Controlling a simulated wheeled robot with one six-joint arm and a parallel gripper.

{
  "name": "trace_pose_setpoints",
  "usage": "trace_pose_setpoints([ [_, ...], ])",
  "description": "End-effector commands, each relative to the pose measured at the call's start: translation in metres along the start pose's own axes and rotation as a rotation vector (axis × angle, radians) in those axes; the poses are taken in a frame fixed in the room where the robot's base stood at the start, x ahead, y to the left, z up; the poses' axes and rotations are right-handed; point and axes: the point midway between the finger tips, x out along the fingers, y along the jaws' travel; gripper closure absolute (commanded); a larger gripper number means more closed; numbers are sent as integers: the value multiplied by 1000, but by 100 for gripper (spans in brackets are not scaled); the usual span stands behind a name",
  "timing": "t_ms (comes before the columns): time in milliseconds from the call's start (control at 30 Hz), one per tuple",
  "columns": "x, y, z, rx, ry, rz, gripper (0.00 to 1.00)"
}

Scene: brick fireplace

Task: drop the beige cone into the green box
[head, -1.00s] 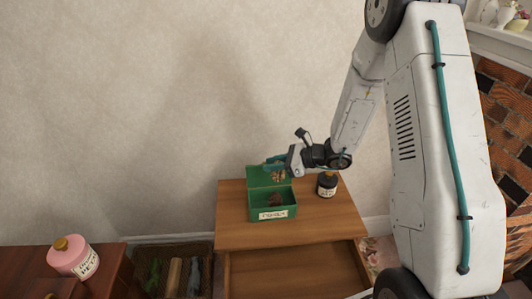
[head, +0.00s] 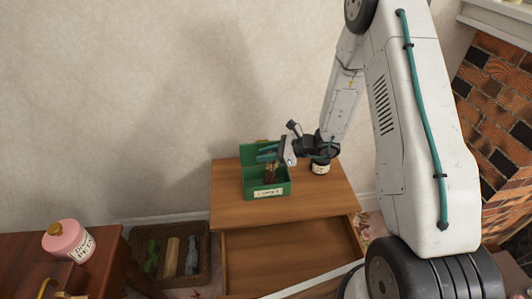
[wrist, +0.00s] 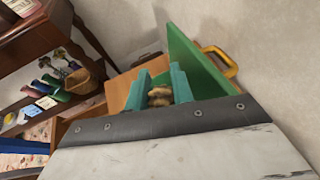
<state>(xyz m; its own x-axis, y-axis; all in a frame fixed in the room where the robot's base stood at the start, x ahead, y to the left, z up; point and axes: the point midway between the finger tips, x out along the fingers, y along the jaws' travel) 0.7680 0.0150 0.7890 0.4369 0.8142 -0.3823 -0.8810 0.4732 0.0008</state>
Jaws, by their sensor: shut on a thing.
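The green box (head: 254,186) stands on the wooden table with its lid (head: 252,153) raised at the back; a pale label is on its front. My gripper (head: 267,153) is over the box opening, in front of the lid. In the wrist view its teal fingers (wrist: 160,84) are shut on the beige cone (wrist: 159,97), a brownish, scaly thing. The green lid (wrist: 196,68) with a yellow handle is close beside the fingers there. In the head view the cone is small and hard to separate from brown contents in the box.
The table (head: 232,218) has an open, empty-looking drawer (head: 290,255). A pink jar (head: 68,241) is on the left cabinet. A wicker basket (head: 200,270) with several items sits between them.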

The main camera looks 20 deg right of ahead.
Motion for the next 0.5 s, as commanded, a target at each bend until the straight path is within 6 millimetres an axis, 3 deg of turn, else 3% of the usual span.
trace_pose_setpoints([
  [33, 0, 0, 0, 0, 0, 0, 74],
  [100, 0, 0, 0, 0, 0, 0, 54],
  [133, 0, 0, 0, 0, 0, 0, 51],
  [500, -9, -1, 0, 0, 0, -2, 51],
])
